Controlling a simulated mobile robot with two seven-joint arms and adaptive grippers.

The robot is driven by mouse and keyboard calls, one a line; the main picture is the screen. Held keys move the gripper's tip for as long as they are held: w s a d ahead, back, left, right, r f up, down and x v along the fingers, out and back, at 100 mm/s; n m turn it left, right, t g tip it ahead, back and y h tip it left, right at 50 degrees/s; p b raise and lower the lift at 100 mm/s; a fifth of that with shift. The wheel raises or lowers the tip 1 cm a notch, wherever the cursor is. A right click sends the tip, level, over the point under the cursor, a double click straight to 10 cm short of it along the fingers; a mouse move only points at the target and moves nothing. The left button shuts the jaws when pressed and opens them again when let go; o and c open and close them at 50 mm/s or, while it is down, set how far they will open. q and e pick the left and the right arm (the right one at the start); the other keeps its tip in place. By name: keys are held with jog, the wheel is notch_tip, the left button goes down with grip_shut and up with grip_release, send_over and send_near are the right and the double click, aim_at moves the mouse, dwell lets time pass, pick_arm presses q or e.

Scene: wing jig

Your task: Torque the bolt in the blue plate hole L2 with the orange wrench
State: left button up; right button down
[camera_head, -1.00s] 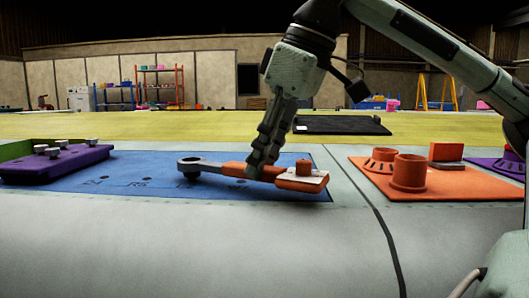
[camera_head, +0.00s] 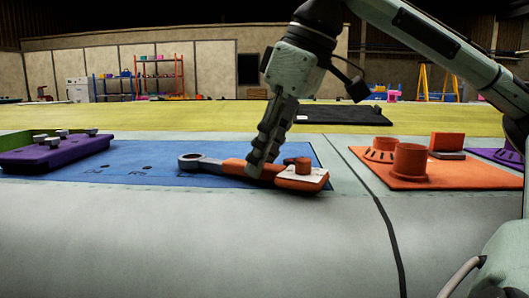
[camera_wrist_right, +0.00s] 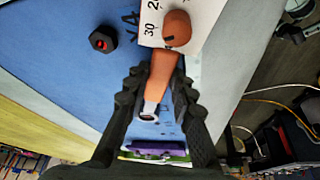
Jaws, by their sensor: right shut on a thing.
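The orange wrench (camera_head: 232,166) has a grey ring head and an orange handle with a knob and a white scale card. My right gripper (camera_head: 258,172) is shut on its handle over the blue plate (camera_head: 110,178). The ring head points left in the head view; whether it touches the plate is unclear. The right wrist view shows the handle (camera_wrist_right: 160,72) between the fingers and the ring below. A black hex bolt (camera_wrist_right: 103,39) with a red centre is on the plate, left of the handle. Hole L2 and its bolt cannot be made out. My left gripper is out of view.
A purple tray (camera_head: 50,157) with several bolts stands at the left. An orange tray (camera_head: 400,182) with round holders is at the right, with a purple piece (camera_head: 503,156) beyond. A black flat mat (camera_head: 335,115) lies behind. The grey front surface is clear.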

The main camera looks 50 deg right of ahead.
jog(key=shift+s+a+m+h+p, duration=0.2)
jog(key=shift+a+m+p, duration=0.1)
jog(key=shift+a+m, duration=0.25)
jog(key=shift+s+a+m+h+p, duration=0.1)
jog(key=shift+a+m+h+p, duration=0.15)
jog(key=shift+a+m, duration=0.3)
jog(key=shift+a+f, duration=0.1)
jog(key=shift+a, duration=0.2)
jog(key=shift+a+f+m+h, duration=0.15)
jog(key=shift+a+m+h, duration=0.3)
jog(key=shift+a+m, duration=0.9)
jog(key=shift+a, duration=0.1)
jog(key=shift+w+a+m+h, duration=0.2)
jog(key=shift+a+m+h, duration=0.05)
jog(key=shift+a+m, duration=0.4)
jog(key=shift+w+a+m+h, duration=0.15)
jog(key=shift+a+m+h, duration=0.1)
jog(key=shift+a+m, duration=0.4)
jog(key=shift+a, duration=0.1)
